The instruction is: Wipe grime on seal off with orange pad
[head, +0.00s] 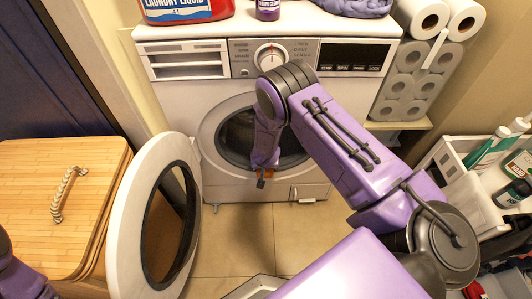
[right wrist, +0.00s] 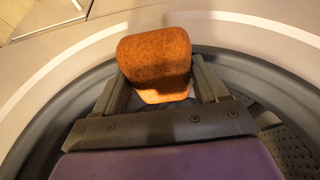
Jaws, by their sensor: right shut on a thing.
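My right gripper (head: 263,176) is at the lower edge of the washer's round opening. It is shut on the orange pad (right wrist: 155,50), which sits between its two fingers in the right wrist view; there the gripper (right wrist: 162,88) shows from behind. The pad shows small in the head view (head: 267,172). The dark grey seal (right wrist: 48,118) curves behind and beside the pad. The pad overlaps its edge, but I cannot tell whether they touch. I can make out no clear grime; part of the seal is hidden by the pad and gripper. My left gripper is out of view.
The washer (head: 185,95) has its round door (head: 125,230) swung open to the left. A wooden hamper (head: 95,165) stands left of the door. Laundry liquid (head: 185,10) stands on top. Paper rolls (head: 405,85) and a white caddy (head: 455,160) are on the right. Floor below the opening is clear.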

